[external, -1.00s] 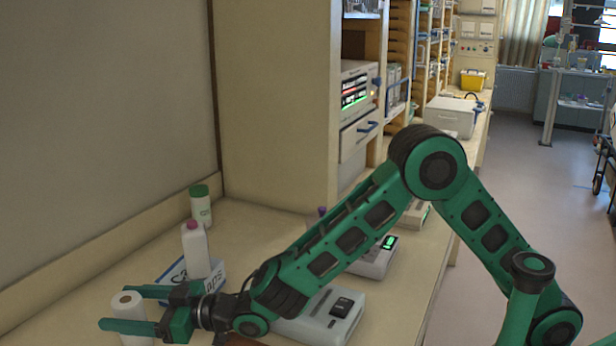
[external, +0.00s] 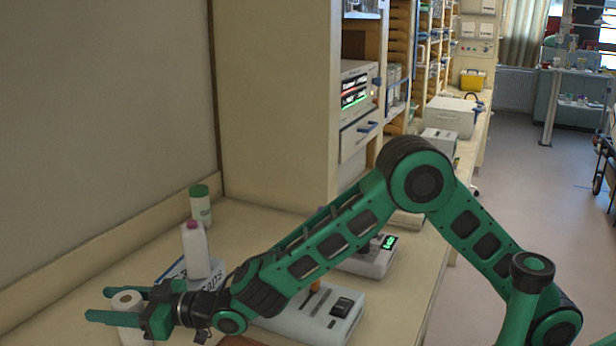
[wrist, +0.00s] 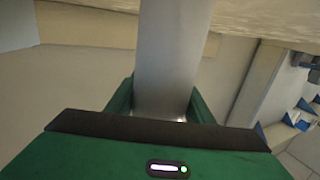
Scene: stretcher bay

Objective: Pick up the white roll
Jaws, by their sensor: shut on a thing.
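The white roll (external: 131,334) stands at the lower left of the counter in the external view, upright as far as I can see. My gripper (external: 110,305) is around its upper part, one finger on each side, shut on it. In the wrist view the roll (wrist: 172,50) fills the space between the green fingers of my gripper (wrist: 160,100). The roll's lower end is near the picture's bottom edge in the external view, so I cannot tell whether it touches the counter.
A white bottle with a pink cap (external: 195,252) and a green-capped container (external: 200,206) stand behind my gripper. A box with dark lettering (external: 174,272) is close beside it. A grey device (external: 322,312) sits under my arm. The counter's left strip is clear.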

